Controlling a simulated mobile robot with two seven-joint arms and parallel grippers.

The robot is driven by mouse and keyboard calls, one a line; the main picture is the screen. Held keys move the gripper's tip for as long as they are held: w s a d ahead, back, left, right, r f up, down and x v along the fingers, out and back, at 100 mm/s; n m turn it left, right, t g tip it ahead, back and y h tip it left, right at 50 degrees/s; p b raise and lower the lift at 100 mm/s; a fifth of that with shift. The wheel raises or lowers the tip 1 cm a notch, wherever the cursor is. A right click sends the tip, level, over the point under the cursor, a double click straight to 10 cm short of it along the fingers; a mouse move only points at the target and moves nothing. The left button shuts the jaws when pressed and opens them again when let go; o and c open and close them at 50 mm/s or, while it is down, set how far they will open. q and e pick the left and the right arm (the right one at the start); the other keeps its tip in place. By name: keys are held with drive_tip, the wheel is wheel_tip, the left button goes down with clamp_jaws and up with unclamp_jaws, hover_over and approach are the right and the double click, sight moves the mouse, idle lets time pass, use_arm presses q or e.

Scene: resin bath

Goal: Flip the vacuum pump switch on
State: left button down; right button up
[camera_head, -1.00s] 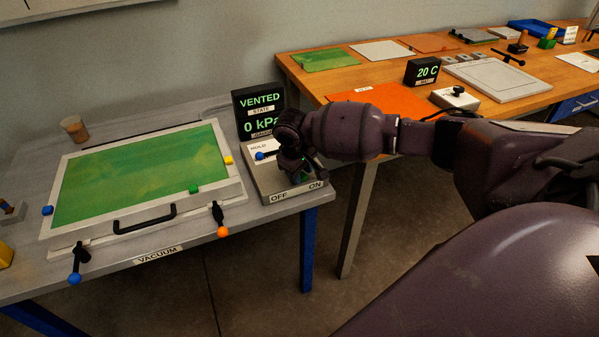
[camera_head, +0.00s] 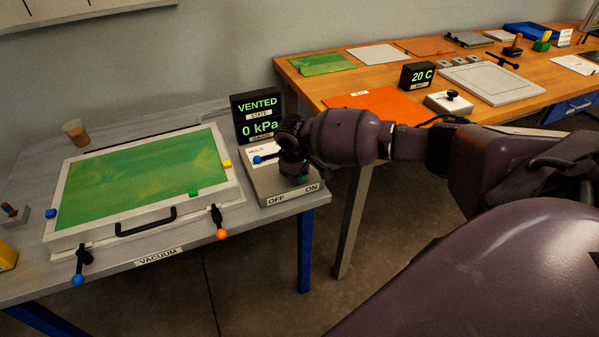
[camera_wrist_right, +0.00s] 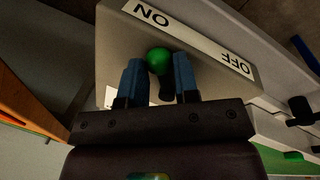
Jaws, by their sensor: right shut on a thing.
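The vacuum pump box (camera_head: 262,185) stands at the right end of the grey bench, with OFF and ON labels on its front edge. Its switch, a dark lever with a green ball knob (camera_wrist_right: 158,60), shows in the right wrist view. My right gripper (camera_wrist_right: 158,80) is shut on the switch lever, its blue fingers on either side just at the green knob. The knob sits nearer the ON label than the OFF label. In the head view my right gripper (camera_head: 297,168) hides most of the switch. The display (camera_head: 258,115) behind reads VENTED and 0 kPa. My left gripper is not in view.
The bath frame with a green sheet (camera_head: 140,178) lies left of the pump box. A blue-knobbed lever (camera_head: 260,159) by the HOLD label is close to my gripper. Clamp handles with blue (camera_head: 78,279) and orange (camera_head: 221,234) knobs hang at the bench front. A wooden table (camera_head: 330,87) stands behind right.

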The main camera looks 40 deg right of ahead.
drive_tip(key=o, duration=0.6)
drive_tip(key=shift+d, duration=0.1)
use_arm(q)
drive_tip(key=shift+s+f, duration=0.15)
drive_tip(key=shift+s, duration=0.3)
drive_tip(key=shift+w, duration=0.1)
